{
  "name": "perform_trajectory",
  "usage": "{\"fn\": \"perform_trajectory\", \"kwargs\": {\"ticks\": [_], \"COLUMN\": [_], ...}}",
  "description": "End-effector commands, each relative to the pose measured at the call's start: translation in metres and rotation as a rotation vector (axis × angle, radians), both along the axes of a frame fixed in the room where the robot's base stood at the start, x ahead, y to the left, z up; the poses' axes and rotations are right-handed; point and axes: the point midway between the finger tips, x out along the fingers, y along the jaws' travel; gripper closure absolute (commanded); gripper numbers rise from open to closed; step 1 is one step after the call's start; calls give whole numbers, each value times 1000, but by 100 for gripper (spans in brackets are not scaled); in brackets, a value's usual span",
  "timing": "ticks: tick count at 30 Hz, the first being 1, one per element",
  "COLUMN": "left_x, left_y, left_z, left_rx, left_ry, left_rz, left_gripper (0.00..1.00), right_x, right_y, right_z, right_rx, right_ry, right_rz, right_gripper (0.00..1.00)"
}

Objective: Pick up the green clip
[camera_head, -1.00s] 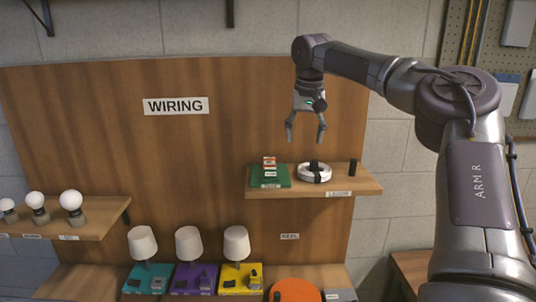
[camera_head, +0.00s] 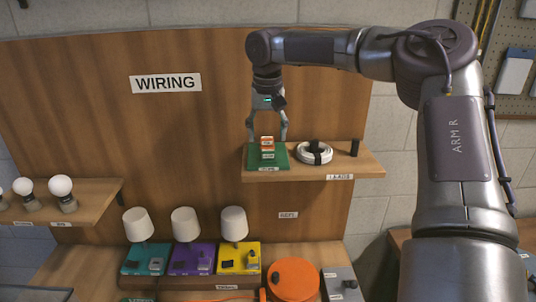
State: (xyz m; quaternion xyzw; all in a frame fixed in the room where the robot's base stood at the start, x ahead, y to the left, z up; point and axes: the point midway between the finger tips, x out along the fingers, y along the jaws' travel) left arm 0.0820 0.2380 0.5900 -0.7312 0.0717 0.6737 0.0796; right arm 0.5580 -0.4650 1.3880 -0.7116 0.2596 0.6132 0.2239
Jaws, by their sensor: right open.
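A green tray (camera_head: 281,163) sits at the left end of the upper right shelf. Small clips (camera_head: 267,142) stand in a row on it, orange-red ones towards the back. The front one (camera_head: 268,155) looks green with a pale face, but it is too small to be sure. My right gripper (camera_head: 267,138) points down with its fingers open, one on each side of the row, near its back end. It holds nothing, and I cannot tell whether it touches a clip. My left gripper is out of view.
A white cable coil (camera_head: 315,153) and a small black piece (camera_head: 354,147) stand right of the tray on the shelf (camera_head: 365,165). The wooden WIRING board (camera_head: 165,120) rises behind. Below are lamps on coloured bases (camera_head: 238,257) and an orange disc (camera_head: 293,280).

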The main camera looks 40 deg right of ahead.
Motion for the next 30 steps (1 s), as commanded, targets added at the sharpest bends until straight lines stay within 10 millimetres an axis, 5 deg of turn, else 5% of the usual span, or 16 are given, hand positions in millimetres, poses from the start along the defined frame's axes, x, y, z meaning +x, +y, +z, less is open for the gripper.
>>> {"fn": "perform_trajectory", "kwargs": {"ticks": [5,10,17,26,30], "left_x": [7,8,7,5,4], "left_y": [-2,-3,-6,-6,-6], "left_z": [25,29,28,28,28], "left_rx": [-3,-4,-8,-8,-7], "left_ry": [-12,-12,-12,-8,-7], "left_rz": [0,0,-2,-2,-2], "left_gripper": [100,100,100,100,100], "right_x": [-3,0,1,1,1], "right_y": [-2,-4,-4,-4,-4], "right_z": [-22,-43,-47,-46,-46], "right_rx": [2,-2,-1,-1,-1], "right_ry": [6,3,0,0,0], "right_rz": [1,-1,-1,-1,-1], "right_gripper": [33,33,33,78,82]}}
